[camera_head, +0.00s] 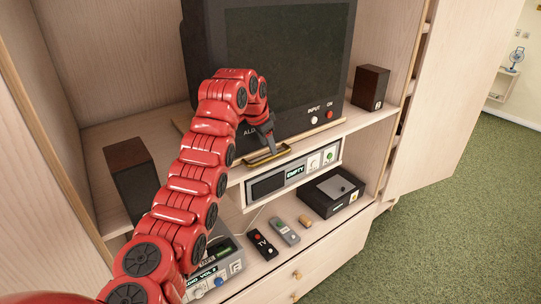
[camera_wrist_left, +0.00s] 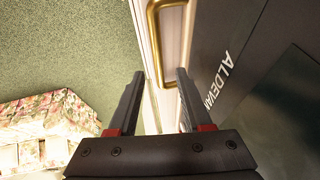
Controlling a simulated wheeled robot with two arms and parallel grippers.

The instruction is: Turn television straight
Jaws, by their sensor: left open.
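The television (camera_head: 285,62) is a dark boxy set on the upper shelf of a wooden cabinet, on a thin pale board (camera_head: 318,131). It also fills the right of the left wrist view (camera_wrist_left: 240,60), with its lettering visible. A brass handle (camera_head: 268,157) is at the board's front edge and shows in the left wrist view (camera_wrist_left: 156,35). My left gripper (camera_head: 267,140) is just above the handle. In the wrist view its two fingers (camera_wrist_left: 160,72) are spread and empty, with the handle ahead of their tips. My red left arm hides part of the television. My right gripper is not in view.
Dark speakers stand left (camera_head: 130,172) and right (camera_head: 369,88) of the television. Below are a silver player (camera_head: 268,186), a black box (camera_head: 332,192), remotes (camera_head: 285,230) and a radio (camera_head: 215,272). Green carpet (camera_head: 470,190) is open at right. A floral sofa (camera_wrist_left: 45,125) shows in the wrist view.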

